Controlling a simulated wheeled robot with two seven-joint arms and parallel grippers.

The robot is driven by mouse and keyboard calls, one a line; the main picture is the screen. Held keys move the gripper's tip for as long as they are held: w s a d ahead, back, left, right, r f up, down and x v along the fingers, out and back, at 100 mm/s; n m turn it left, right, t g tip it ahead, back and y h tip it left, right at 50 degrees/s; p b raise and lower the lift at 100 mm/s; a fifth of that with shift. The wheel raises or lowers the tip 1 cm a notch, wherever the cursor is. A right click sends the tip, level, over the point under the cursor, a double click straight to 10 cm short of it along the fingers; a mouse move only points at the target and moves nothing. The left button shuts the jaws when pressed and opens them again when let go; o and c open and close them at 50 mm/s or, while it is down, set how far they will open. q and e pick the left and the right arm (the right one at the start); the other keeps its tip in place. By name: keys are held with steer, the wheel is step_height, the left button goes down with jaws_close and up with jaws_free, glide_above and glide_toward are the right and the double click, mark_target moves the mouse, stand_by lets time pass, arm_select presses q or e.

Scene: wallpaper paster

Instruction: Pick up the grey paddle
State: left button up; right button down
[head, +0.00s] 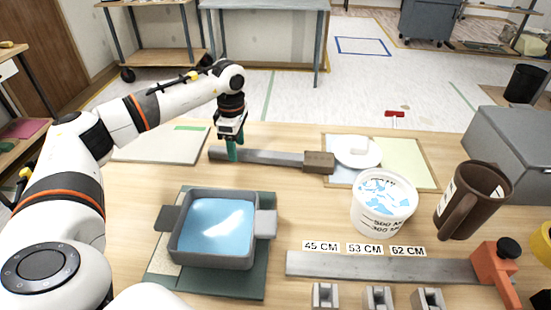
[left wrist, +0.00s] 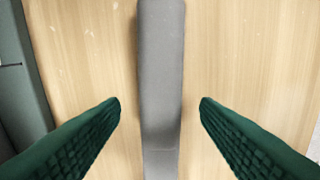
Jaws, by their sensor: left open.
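The grey paddle (head: 264,157) lies across the middle of the wooden table, with a brown block-shaped end (head: 319,162) at its right. My left gripper (head: 233,152) is over the grey bar, left of its middle, pointing down. In the left wrist view the grey bar (left wrist: 161,70) runs up the picture between the two green fingers of my left gripper (left wrist: 160,108). The fingers are open, with a gap on each side of the bar. My right gripper is not in view.
A grey tray (head: 175,245) of blue liquid stands front left on a green mat. A white tub (head: 383,203), a brown jug (head: 471,200) and a white plate (head: 357,152) are to the right. A long grey bar with an orange end (head: 495,272) lies at the front right.

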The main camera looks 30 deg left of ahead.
arm_select(q)
steer(key=shift+f, duration=0.75)
steer(key=c, duration=1.1)
steer(key=shift+o, duration=0.2)
steer(key=shift+r, duration=0.1)
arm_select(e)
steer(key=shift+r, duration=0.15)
